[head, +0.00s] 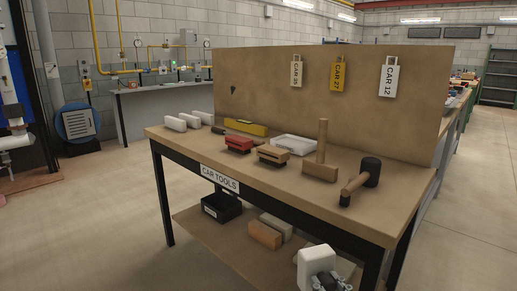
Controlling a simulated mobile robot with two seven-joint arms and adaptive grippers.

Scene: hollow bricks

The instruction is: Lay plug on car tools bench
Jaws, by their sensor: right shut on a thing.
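My right gripper (326,281) is at the bottom edge, in front of the bench, partly cut off by the frame. It is shut on a white block with rounded edges, which appears to be the plug (317,259). The plug is held upright, lower in the picture than the worktop and overlapping the view of the lower shelf. The car tools bench (290,197) has a tan top, dark legs and a "CAR TOOLS" label (220,178) on its front edge. My left gripper is not in view.
On the worktop are several white blocks (175,123), a yellow level (246,127), a red item (239,144), a tan brush-like block (272,155), a white tray (293,144), a wooden mallet (321,160) and a black-headed mallet (371,171). A backboard (270,83) stands behind.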

